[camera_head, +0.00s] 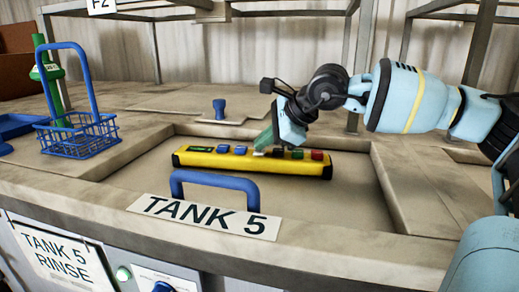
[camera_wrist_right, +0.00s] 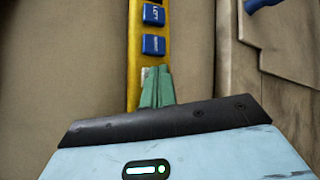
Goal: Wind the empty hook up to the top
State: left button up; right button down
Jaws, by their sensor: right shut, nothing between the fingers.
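A yellow control pendant (camera_head: 252,163) with a row of coloured buttons lies on the Tank 5 lid, behind its blue handle. It has two blue buttons, a pale one, a dark one, a green one and a red one, with a small display at its left end. My right gripper (camera_head: 264,140) is shut and empty, its green fingertips pointing down at the pendant's middle, by the pale button. In the right wrist view the fingertips (camera_wrist_right: 155,84) overlap the pendant (camera_wrist_right: 134,60) below two blue buttons; I cannot tell whether they touch. No hook shows. My left gripper is out of view.
A blue wire basket (camera_head: 75,138) with a tall handle stands at the left, near a green tool (camera_head: 46,72). A blue lid handle (camera_head: 216,181) rises in front of the pendant. A blue knob (camera_head: 219,107) stands behind it. Metal frame posts rise at the back.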

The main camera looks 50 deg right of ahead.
aim_at(264, 152)
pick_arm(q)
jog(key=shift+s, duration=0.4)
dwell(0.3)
pick_arm(e)
jog(key=shift+r+p, duration=0.4)
jog(key=shift+r, duration=0.35)
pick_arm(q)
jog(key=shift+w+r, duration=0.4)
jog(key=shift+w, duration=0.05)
pick_arm(e)
jog(key=shift+r, duration=0.1)
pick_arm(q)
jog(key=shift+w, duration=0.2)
pick_arm(e)
jog(key=shift+r+p, duration=1.25)
jog(key=shift+r, duration=1.3)
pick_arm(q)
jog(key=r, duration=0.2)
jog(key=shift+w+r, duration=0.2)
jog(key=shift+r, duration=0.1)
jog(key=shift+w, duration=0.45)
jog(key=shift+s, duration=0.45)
